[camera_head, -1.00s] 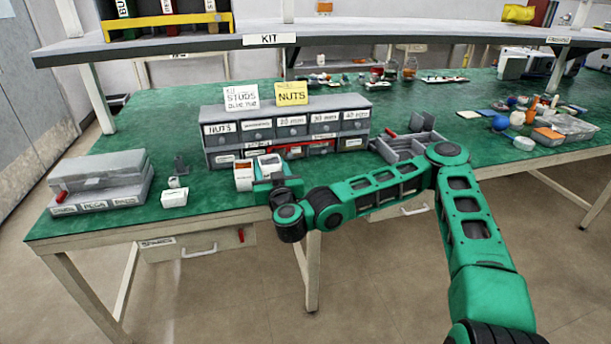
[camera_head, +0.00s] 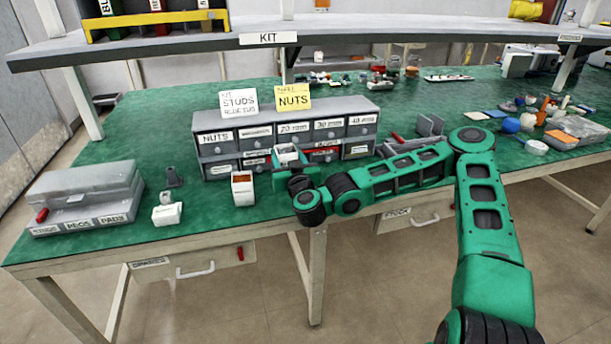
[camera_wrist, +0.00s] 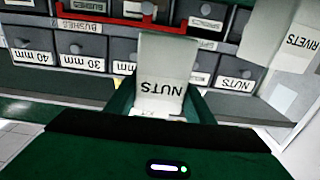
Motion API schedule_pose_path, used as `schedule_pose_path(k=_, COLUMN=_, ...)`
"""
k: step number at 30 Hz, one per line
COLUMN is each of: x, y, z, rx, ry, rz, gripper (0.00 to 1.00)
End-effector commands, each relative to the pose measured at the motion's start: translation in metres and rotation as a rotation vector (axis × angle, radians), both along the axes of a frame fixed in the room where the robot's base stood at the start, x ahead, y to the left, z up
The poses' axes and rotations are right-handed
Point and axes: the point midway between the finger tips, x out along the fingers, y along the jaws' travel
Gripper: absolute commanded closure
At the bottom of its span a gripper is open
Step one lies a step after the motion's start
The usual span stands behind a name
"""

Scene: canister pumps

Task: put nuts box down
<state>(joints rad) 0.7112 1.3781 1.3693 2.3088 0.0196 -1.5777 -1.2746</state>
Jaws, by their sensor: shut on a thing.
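The nuts box (camera_head: 288,155), a small pale open-topped box, is in my gripper (camera_head: 292,174) in front of the drawer cabinet. In the wrist view the nuts box (camera_wrist: 162,82) shows its NUTS label upside down, between the two green fingers of my gripper (camera_wrist: 160,100), which are shut on it. I cannot tell whether its base touches the bench. The rivets box (camera_head: 243,188), white with orange-brown contents, stands upright on the green bench to the left, apart from the nuts box.
The grey drawer cabinet (camera_head: 285,127) with labelled drawers stands close behind, with STUDS (camera_head: 239,101) and NUTS (camera_head: 293,97) cards on top. A small white box (camera_head: 167,211) and a grey case (camera_head: 85,195) are left. A grey divided tray (camera_head: 430,127) is right.

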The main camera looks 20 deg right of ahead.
Motion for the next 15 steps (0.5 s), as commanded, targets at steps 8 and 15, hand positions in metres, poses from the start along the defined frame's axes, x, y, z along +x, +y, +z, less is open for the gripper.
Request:
schedule_pose_path(k=8, x=0.002, y=-0.027, z=-0.015, rx=-0.006, ry=-0.003, rz=0.000, gripper=0.82)
schedule_pose_path(k=15, x=0.003, y=-0.048, z=-0.025, rx=-0.006, ry=-0.003, rz=-0.002, gripper=0.82)
